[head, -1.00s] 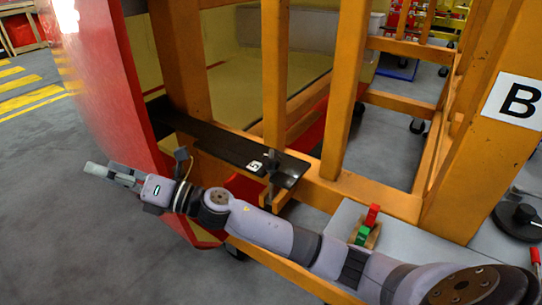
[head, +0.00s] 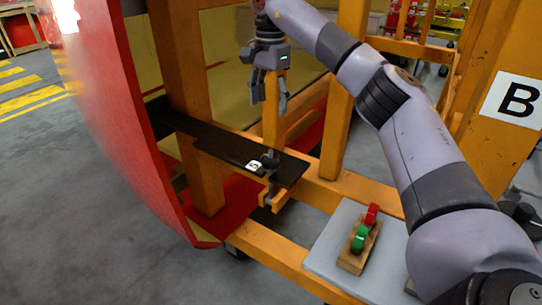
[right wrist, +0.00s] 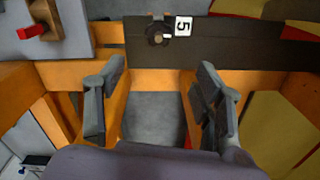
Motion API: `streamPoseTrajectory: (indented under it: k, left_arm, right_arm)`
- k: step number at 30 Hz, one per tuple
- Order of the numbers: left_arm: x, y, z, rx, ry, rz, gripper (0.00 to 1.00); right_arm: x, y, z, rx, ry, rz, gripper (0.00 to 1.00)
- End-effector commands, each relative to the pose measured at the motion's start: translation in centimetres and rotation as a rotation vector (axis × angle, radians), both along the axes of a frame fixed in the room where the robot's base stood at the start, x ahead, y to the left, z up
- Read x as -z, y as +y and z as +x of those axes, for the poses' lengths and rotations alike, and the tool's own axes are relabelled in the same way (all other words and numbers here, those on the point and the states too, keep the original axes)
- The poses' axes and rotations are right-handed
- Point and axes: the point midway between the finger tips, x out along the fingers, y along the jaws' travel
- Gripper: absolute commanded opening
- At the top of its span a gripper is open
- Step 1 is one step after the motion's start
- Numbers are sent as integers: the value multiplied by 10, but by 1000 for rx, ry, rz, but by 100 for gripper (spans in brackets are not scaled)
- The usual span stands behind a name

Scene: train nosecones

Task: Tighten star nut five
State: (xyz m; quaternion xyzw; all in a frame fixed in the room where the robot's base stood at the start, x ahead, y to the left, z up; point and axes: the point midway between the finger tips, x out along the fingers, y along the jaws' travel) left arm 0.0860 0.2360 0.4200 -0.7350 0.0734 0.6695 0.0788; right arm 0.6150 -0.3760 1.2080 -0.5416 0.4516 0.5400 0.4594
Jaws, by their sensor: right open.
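Star nut five is a small dark knob (head: 270,160) on the black plate (head: 228,146), beside a white label with a 5 (head: 254,167). My right gripper (head: 269,103) hangs above the plate, fingers pointing down, open and empty. In the right wrist view the nut (right wrist: 157,34) shows at the top, next to the 5 label (right wrist: 183,26), beyond the spread fingers (right wrist: 160,78) and apart from them. My left gripper is not in view.
The orange frame (head: 354,90) stands around the plate, with uprights near my right gripper. The red nosecone panel (head: 105,110) rises at the left. A grey surface (head: 325,245) holds a wooden block with red and green parts (head: 358,245). Open floor lies at the lower left.

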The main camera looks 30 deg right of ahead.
Motion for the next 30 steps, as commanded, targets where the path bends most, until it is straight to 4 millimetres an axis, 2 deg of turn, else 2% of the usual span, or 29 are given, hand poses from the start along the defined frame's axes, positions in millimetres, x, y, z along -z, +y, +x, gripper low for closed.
streamPoseTrajectory:
  k: [5, 21, 27, 30]
  left_arm:
    - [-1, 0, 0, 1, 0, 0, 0]
    - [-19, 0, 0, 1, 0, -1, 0]
    - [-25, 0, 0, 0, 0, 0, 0]
    - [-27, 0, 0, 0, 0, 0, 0]
  right_arm:
    - [12, -4, -3, 3, 12, -10, 62]
    - [124, -3, -3, 3, 13, -8, 62]
    - [156, -3, -3, 3, 10, -7, 62]
    - [165, -2, -2, 3, 10, -7, 62]
